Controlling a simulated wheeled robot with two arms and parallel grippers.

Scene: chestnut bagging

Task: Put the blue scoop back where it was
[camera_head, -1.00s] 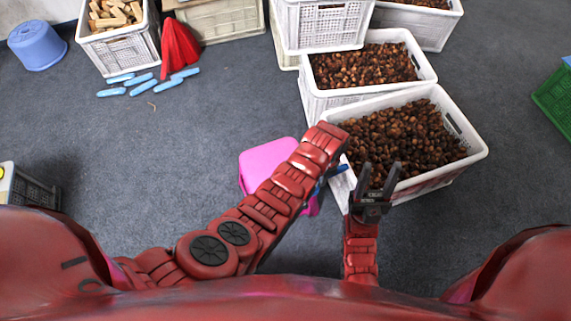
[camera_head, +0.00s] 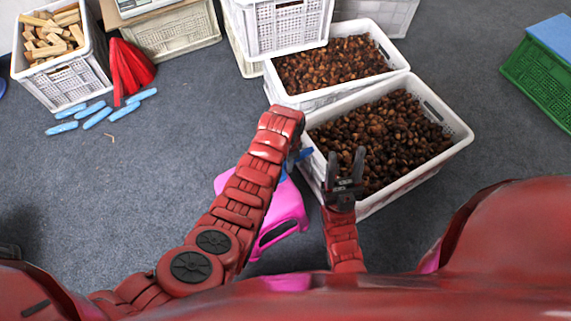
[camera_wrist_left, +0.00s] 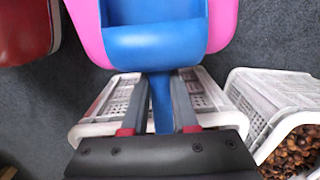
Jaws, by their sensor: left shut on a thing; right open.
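The blue scoop (camera_wrist_left: 155,45) fills the top of the left wrist view, its handle between the fingers of my left gripper (camera_wrist_left: 160,105). A pink stool (camera_wrist_left: 222,22) lies behind the scoop there; I cannot tell whether they touch. In the head view my left forearm mostly hides the scoop; a bit of blue (camera_head: 305,154) shows beside the left gripper (camera_head: 298,158). The pink stool (camera_head: 287,208) stands on the floor below that arm. My right gripper (camera_head: 345,165) is open and empty, fingers pointing up in the picture, in front of the nearest chestnut crate's left side.
The nearest white crate (camera_head: 425,165) holds chestnuts; another chestnut crate (camera_head: 392,62) stands behind it. A crate of wood pieces (camera_head: 85,75), a red folded thing (camera_head: 130,68) and several light-blue pieces (camera_head: 98,117) are at left. A green crate (camera_head: 538,82) is at right. Floor (camera_head: 180,150) at left is clear.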

